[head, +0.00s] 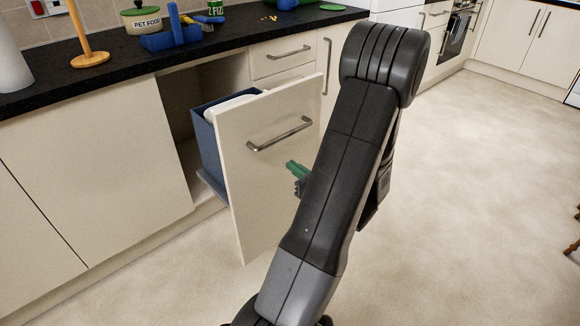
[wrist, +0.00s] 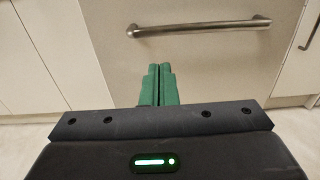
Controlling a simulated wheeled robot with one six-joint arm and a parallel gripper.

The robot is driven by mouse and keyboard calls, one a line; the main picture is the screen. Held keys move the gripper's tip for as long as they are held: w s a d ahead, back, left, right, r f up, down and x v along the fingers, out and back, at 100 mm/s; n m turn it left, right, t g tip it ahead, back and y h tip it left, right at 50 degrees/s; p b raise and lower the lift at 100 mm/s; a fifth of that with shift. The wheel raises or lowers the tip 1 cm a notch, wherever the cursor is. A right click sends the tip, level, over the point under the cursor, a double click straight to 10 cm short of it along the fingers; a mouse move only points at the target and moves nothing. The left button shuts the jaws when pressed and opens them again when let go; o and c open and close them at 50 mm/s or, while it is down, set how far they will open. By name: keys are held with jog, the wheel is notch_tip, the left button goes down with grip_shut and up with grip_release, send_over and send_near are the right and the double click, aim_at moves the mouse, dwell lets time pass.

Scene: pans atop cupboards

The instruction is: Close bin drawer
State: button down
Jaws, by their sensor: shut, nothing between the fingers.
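The bin drawer (head: 240,190) is pulled out from the cupboard, with a cream front panel and a blue bin (head: 208,150) behind it. Its metal bar handle (head: 280,134) runs across the upper part of the front; the handle also shows in the wrist view (wrist: 200,28). My gripper (head: 292,166) has green fingers and is in front of the panel, below the handle. In the wrist view the fingertips (wrist: 158,68) are together and empty, pointing at the panel just under the handle. I cannot tell whether they touch the panel. My arm hides the panel's lower right side.
The open cupboard bay (head: 180,110) lies behind the drawer. A small drawer (head: 283,55) sits at its upper right. The dark worktop (head: 120,60) above carries a wooden stand, a pot and a blue caddy. The floor (head: 460,200) to the right is clear.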

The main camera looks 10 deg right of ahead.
aim_at(261, 144)
jog(key=b+x, duration=0.1)
jog(key=x, duration=1.1)
jog(key=shift+a+b, duration=0.1)
jog(key=shift+b, duration=0.25)
jog(key=shift+w, duration=0.1)
